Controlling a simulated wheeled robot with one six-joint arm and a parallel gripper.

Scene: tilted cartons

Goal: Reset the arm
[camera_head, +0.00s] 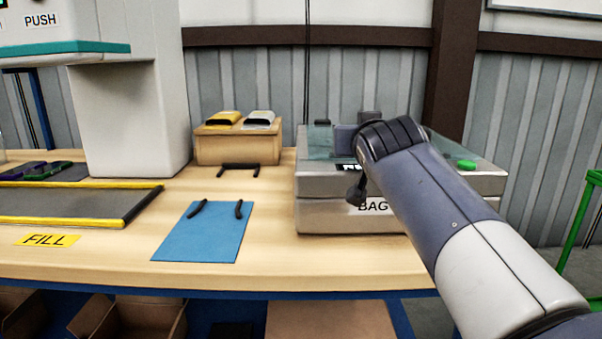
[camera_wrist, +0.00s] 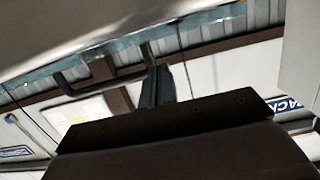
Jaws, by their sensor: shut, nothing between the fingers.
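My arm (camera_head: 435,195) reaches from the lower right up and over the pale box labelled BAG (camera_head: 325,215). Its dark joint is in front of that box's top, and my gripper cannot be made out clearly in the head view. In the wrist view, my gripper (camera_wrist: 157,78) shows as dark narrow fingers close together above its broad dark body. It is shut, with nothing seen between the fingers. The wrist view is tilted and shows wall panels and pale surfaces behind the fingers.
The wooden bench (camera_head: 110,262) carries a blue sheet with black handles (camera_head: 203,233), a brown box (camera_head: 240,148) with yellow and white items, and a yellow-edged tray (camera_head: 70,205). A white machine (camera_head: 130,120) stands left. A green frame (camera_head: 580,215) is right.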

